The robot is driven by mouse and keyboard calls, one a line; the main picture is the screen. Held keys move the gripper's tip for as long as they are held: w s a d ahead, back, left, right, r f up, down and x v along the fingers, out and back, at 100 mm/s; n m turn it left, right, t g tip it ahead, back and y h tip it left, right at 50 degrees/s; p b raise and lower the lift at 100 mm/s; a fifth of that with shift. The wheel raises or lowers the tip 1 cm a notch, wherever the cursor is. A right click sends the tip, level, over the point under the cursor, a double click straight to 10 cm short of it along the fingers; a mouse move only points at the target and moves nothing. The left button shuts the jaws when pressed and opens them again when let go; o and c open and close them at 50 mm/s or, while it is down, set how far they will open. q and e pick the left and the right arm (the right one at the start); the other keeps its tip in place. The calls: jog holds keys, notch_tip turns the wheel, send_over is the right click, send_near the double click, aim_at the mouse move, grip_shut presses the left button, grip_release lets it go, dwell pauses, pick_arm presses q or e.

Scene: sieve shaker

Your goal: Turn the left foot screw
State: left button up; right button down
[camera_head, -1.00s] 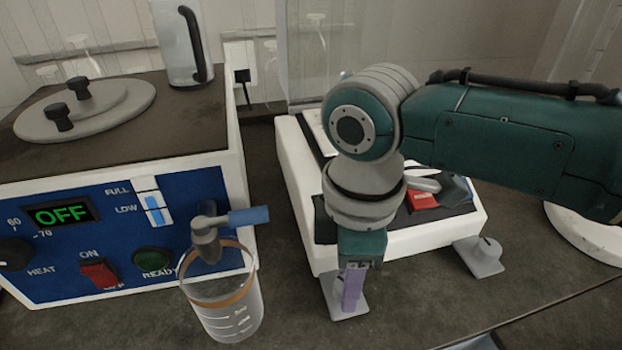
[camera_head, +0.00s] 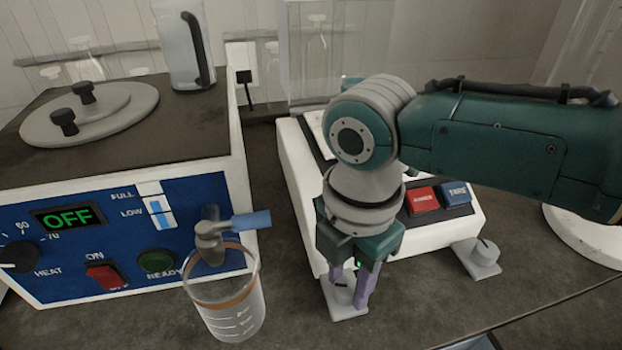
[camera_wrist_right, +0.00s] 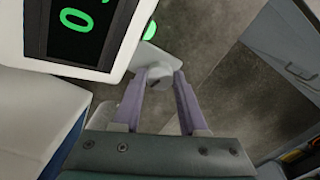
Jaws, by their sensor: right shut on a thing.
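The left foot screw (camera_head: 344,284) is a small grey knob on a flat foot plate (camera_head: 345,312) at the front left corner of the white balance (camera_head: 300,190). My right gripper (camera_head: 348,291) points down over it, with its two purple fingers on either side. In the right wrist view the grey knob (camera_wrist_right: 160,76) lies between the fingertips, with a dark mark on it, and the fingers (camera_wrist_right: 157,79) are closed on it. The front right foot screw (camera_head: 485,249) stands free. My left gripper is not in view.
A blue-fronted heating bath (camera_head: 200,190) with an OFF display stands at left, its tap (camera_head: 212,240) over a beaker (camera_head: 232,310). Red (camera_head: 422,199) and blue (camera_head: 456,193) buttons sit on the balance.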

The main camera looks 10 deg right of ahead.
aim_at(347, 285)
dwell(0.5)
jog(key=shift+c, duration=2.2)
grip_release()
notch_tip(347, 285, up, 10)
jog(key=p, duration=0.2)
